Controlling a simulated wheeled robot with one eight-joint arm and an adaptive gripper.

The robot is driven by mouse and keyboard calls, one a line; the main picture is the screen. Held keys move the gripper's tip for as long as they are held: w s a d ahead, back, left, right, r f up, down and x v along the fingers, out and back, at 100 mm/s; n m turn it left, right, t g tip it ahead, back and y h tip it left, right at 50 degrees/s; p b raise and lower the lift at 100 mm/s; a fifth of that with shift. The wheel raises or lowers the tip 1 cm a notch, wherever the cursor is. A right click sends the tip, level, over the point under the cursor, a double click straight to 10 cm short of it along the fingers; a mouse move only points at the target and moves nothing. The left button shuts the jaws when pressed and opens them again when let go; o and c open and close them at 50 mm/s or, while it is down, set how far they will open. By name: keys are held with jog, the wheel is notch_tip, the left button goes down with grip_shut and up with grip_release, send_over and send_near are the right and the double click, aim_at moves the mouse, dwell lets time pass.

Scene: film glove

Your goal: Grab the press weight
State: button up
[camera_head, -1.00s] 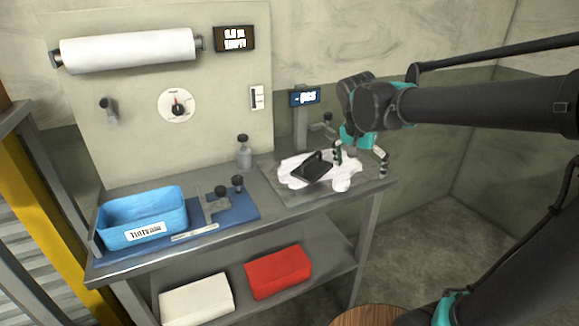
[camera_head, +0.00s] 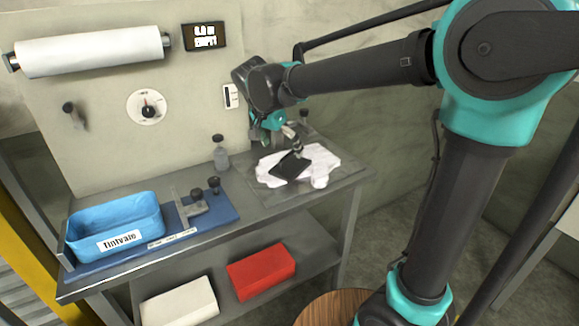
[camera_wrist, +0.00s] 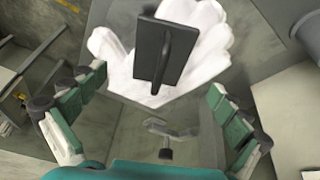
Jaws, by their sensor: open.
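The press weight is a dark flat plate with a raised bar handle (camera_head: 290,166). It lies on a white glove (camera_head: 322,161) on the right part of the workbench. In the wrist view the weight (camera_wrist: 154,52) and the glove (camera_wrist: 108,52) show at the top centre, ahead of my fingers. My gripper (camera_head: 281,143) is above and behind the weight in the head view. In the wrist view my gripper (camera_wrist: 155,88) is open, with its fingers wide apart and nothing between them. No finger visibly touches the weight.
A blue bin (camera_head: 115,225) and a blue mat (camera_head: 225,207) with small fixtures are on the left of the bench. A bottle (camera_head: 220,155) stands behind the bench's middle. A red bundle (camera_head: 261,272) and a white bundle (camera_head: 180,303) lie on the lower shelf.

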aim_at(289, 166)
jog(key=x, duration=0.8)
jog(key=shift+w, duration=0.2)
jog(key=shift+r, duration=0.1)
jog(key=shift+c, duration=0.2)
jog(key=c, duration=1.8)
jog(key=shift+c, duration=0.2)
